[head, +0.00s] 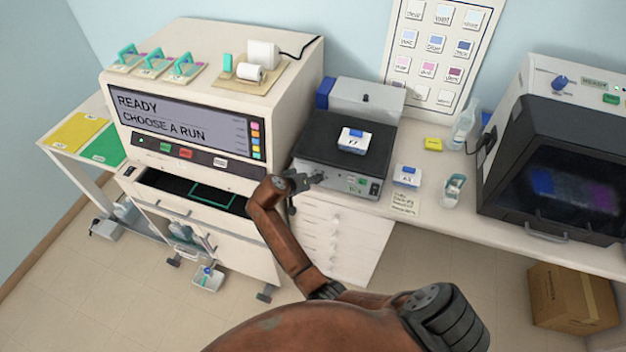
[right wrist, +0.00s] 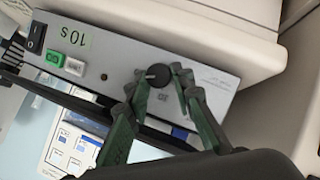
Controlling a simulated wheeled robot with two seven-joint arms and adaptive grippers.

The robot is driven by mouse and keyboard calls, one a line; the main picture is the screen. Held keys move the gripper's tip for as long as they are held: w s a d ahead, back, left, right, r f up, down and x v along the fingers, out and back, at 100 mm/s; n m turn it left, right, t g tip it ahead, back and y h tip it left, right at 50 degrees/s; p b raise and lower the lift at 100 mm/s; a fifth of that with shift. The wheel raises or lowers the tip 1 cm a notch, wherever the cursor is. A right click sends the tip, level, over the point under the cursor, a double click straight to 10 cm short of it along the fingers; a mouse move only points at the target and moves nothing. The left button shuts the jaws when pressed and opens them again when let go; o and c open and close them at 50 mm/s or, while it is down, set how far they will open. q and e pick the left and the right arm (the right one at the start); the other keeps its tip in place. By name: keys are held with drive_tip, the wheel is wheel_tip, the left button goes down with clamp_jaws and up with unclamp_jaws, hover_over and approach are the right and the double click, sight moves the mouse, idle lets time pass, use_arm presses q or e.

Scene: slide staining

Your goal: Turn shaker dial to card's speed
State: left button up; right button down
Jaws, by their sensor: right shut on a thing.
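The shaker (head: 318,137) stands on the bench with a black platform and a pale front panel. Its small black dial (right wrist: 158,76) shows in the right wrist view on the grey panel. My right gripper (right wrist: 160,80) has its fingers on either side of the dial and is shut on it. In the head view my right gripper (head: 302,181) reaches the panel's left part and hides the dial. A pale card (head: 405,203) lies on the bench right of the shaker; its writing is too small to read. My left gripper is not in view.
A labelled box (head: 354,140) sits on the platform, and another box (head: 407,176) stands near the card. The panel has a green "10s" label (right wrist: 76,37), a green button (right wrist: 54,56) and a black switch (right wrist: 36,38). The stainer (head: 190,100) stands close on the left.

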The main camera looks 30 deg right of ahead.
drive_tip(key=shift+s+f+m+y, duration=0.15)
drive_tip(key=shift+m+y, duration=0.15)
drive_tip(key=shift+m, duration=0.2)
drive_tip(key=shift+d, duration=0.1)
drive_tip(key=c, duration=1.8)
unclamp_jaws()
drive_tip(key=shift+o, duration=0.7)
